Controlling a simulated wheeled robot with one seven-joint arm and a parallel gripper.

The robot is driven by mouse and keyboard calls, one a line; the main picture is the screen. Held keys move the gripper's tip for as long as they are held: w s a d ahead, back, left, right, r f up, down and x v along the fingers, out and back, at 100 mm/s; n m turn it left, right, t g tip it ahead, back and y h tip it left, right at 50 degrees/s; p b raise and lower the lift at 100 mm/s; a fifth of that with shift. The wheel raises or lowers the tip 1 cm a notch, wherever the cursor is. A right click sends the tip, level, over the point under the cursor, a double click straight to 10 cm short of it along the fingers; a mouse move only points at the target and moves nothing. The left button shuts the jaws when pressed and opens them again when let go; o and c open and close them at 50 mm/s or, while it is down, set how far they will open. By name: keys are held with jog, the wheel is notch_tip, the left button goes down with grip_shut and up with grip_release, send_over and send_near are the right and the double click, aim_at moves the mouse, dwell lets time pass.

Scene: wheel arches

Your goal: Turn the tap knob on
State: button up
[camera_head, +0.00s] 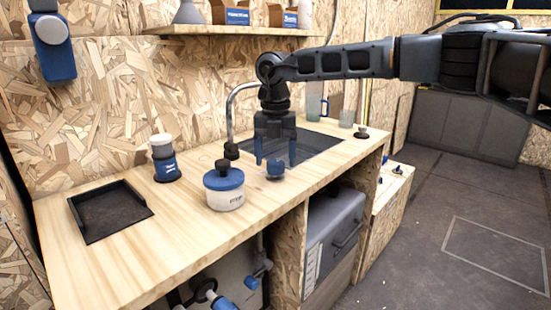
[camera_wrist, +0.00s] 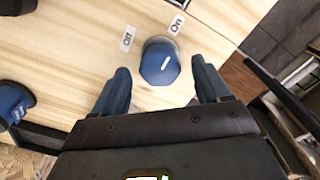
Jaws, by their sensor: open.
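The tap knob (camera_head: 275,169) is a small blue knob on the wooden counter, near the front edge of the sink. In the wrist view the knob (camera_wrist: 158,66) has a short white mark on its top, and "Off" (camera_wrist: 128,38) and "On" (camera_wrist: 176,23) labels lie beside it. My gripper (camera_head: 275,160) points down over the knob with its blue fingers apart. In the wrist view my gripper (camera_wrist: 162,82) is open, one finger on each side of the knob, with visible gaps. Whether the fingertips reach down to knob height is unclear.
A curved tap spout (camera_head: 233,105) with a black tip rises behind my gripper. A white pot with a blue lid (camera_head: 224,190) stands close to the left of the knob. A blue-and-white canister (camera_head: 164,160) and a dark recessed tray (camera_head: 110,212) are farther left. The sink (camera_head: 322,145) lies behind.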

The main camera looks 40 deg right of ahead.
aim_at(275, 162)
notch_tip(275, 162, up, 7)
dwell(0.3)
dwell(0.5)
